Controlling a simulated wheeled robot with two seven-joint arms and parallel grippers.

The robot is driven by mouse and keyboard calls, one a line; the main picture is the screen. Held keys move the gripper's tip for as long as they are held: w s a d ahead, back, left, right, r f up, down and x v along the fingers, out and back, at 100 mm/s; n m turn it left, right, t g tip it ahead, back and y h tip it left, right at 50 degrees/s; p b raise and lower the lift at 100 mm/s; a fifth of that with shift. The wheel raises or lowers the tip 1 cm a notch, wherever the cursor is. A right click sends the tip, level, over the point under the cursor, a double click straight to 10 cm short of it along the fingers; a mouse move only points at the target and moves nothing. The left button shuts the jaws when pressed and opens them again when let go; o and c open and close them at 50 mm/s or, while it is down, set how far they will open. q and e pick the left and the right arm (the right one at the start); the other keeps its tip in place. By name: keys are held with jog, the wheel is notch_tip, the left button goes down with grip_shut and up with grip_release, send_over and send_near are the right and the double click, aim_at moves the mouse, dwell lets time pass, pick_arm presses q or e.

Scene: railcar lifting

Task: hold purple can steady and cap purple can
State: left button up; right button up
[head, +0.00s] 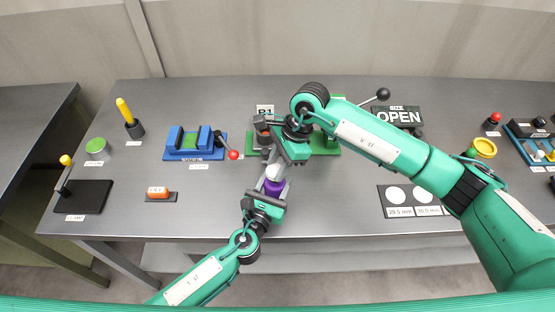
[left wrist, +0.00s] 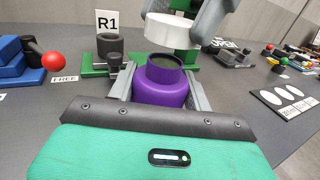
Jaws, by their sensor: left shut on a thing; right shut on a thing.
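The purple can (left wrist: 160,88) stands upright in the left wrist view with a dark round opening at its top. My left gripper (left wrist: 160,85) is shut on the can, one finger on each side. The can also shows in the head view (head: 273,187), partly hidden by my grippers. My right gripper (left wrist: 190,15) is shut on a white round cap (left wrist: 173,30). The cap is above the can's opening, slightly to the right and apart from it in the left wrist view. In the head view the cap (head: 274,171) shows between my right gripper (head: 277,165) and the can.
A green fixture (head: 330,145) with the R1 sign (head: 265,110) stands behind the can. A blue fixture (head: 195,145) with a red-knobbed lever (head: 233,155) is to the left. A size card (head: 410,200) lies to the right. Bare table lies left of the can.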

dwell(0.5)
jog(key=shift+f, duration=0.85)
jog(key=shift+f, duration=0.55)
